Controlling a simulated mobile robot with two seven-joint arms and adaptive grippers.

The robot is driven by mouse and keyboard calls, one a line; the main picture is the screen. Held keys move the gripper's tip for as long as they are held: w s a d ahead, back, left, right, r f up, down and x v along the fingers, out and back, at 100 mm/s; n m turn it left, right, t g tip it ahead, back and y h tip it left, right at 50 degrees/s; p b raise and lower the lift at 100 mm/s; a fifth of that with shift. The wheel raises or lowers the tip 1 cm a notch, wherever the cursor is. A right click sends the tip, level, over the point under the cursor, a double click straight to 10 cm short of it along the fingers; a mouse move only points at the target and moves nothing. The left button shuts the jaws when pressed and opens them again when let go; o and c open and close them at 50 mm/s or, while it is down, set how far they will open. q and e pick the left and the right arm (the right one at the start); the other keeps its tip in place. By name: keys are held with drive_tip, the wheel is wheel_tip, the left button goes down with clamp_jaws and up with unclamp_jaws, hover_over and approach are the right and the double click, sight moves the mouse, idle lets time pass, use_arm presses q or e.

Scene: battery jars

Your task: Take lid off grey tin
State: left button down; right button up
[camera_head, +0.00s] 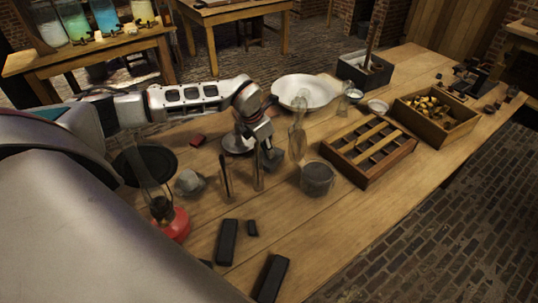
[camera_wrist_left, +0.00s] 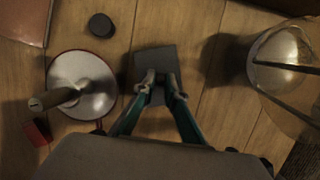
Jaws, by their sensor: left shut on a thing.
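A small square dark grey tin (camera_head: 271,159) is in the middle of the table in the head view, right under my left gripper (camera_head: 262,146). In the left wrist view its flat grey lid (camera_wrist_left: 155,62) shows from above. There my left gripper's fingertips (camera_wrist_left: 158,88) are closed together on a small part at the middle of the lid. The fingers hide that part. I cannot tell whether the lid sits on the tin or is apart from it. My right gripper is in neither view.
A glass vessel (camera_head: 298,143) stands close right of the gripper, with a grey round pot (camera_head: 317,178) in front. A round dish with a wooden handle (camera_wrist_left: 84,87) is left in the wrist view. A slotted wooden tray (camera_head: 367,152) lies further right. A red lamp (camera_head: 169,222) stands front left.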

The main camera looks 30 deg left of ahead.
use_arm(q)
drive_tip(key=shift+s+f, duration=0.1)
idle(0.3)
drive_tip(key=shift+r, duration=0.25)
wheel_tip(320, 180, up, 20)
drive_tip(key=shift+f+b, duration=0.25)
drive_tip(key=shift+b, duration=0.15)
